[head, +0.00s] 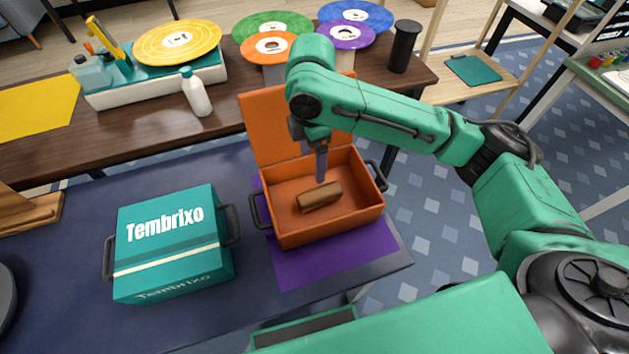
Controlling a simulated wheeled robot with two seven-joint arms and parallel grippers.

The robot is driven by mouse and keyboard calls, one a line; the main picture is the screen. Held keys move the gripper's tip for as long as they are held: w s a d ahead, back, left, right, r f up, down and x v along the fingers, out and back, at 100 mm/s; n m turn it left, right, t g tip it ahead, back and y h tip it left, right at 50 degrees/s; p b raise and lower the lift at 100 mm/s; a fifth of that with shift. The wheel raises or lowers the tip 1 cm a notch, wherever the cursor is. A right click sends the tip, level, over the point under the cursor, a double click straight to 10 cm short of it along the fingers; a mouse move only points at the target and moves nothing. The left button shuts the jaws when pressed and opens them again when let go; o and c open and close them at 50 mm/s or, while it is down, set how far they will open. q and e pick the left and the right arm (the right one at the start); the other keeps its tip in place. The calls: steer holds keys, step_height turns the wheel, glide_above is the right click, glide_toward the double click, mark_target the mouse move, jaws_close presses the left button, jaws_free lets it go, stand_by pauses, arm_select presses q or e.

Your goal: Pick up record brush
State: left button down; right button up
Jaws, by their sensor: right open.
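The record brush (320,197), a brown block-shaped piece, lies on the floor of an open orange box (290,237). The box stands on a purple mat (345,262) with its lid raised at the back. My right gripper (321,179) points down into the box, just above and behind the brush. It is open and holds nothing. Its fingers are seen nearly edge-on, so I cannot tell if they touch the brush. My left gripper is not in the view.
A closed teal Tembrixo box (170,243) with dark handles stands left of the orange box. Behind, a brown table (130,131) holds a turntable with a yellow record (177,42), a white bottle (196,92), several colored records and a black cup (404,46). Dark tabletop between the boxes is clear.

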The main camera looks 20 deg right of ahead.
glide_above(313, 195)
steer(key=f, duration=0.6)
steer(key=shift+w+d+f, duration=0.1)
steer(key=shift+d, duration=0.1)
steer(key=f, duration=0.7)
steer(key=shift+a, duration=0.25)
steer(key=shift+r, duration=0.1)
jaws_close()
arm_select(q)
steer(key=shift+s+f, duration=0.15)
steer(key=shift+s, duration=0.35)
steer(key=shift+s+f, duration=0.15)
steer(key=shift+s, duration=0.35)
arm_select(e)
steer(key=shift+r, duration=0.1)
